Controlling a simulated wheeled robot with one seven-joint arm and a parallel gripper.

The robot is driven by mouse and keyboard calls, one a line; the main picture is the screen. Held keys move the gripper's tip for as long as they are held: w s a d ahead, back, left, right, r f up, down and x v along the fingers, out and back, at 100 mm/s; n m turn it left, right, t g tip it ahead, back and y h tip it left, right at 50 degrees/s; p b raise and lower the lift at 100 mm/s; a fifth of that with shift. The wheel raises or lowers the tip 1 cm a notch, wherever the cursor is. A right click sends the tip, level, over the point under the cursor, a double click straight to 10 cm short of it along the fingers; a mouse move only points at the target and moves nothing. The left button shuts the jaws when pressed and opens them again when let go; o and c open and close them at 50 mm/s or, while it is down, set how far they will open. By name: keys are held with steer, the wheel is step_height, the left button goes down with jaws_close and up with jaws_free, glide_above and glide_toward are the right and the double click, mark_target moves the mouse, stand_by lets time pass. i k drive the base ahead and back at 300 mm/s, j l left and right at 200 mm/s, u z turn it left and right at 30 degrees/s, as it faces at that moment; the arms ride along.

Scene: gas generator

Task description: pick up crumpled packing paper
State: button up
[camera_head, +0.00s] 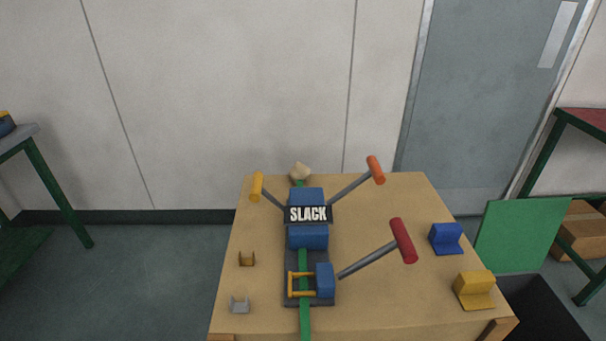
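A small beige, crumpled-looking lump (301,171), which looks like the packing paper, sits at the far edge of the wooden table (400,190). It lies just behind the blue device labelled SLACK (308,237), at the end of a green strap (305,320). Its lower part meets the strap, and I cannot tell whether it rests on it. My gripper is not in view.
Levers with orange (375,170), red (403,240) and yellow (257,187) handles stick out around the device. Blue (445,238) and yellow (474,289) blocks stand at the right. Small brown (247,258) and grey (239,304) brackets lie left. A wall stands behind the table.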

mark_target(299, 172)
steer(key=j+u, duration=0.35)
steer(key=i+j+u, duration=0.1)
steer(key=j+u, duration=0.25)
steer(key=i+j+u, duration=0.1)
steer(key=j+u, duration=0.25)
steer(key=i+j+u, duration=0.1)
steer(key=u, duration=0.3)
steer(key=i+j+u, duration=0.15)
steer(key=j+u, duration=0.25)
steer(key=i+u, duration=0.15)
steer(key=u, duration=0.25)
steer(key=i+j, duration=0.15)
steer(key=i, duration=0.15)
steer(key=i+j, duration=0.2)
steer(key=i+z, duration=0.4)
steer(key=i+l+z, duration=0.1)
steer(key=z, duration=0.3)
steer(key=i+j+z, duration=0.15)
steer(key=i+z, duration=0.25)
steer(key=i+l+z, duration=0.25)
steer(key=i+z, duration=0.2)
steer(key=i, duration=0.15)
steer(key=i+z, duration=0.45)
steer(key=i, duration=1.15)
steer(key=i+j+z, duration=0.15)
steer(key=i+z, duration=0.25)
steer(key=i+j+z, duration=0.15)
steer(key=z, duration=0.2)
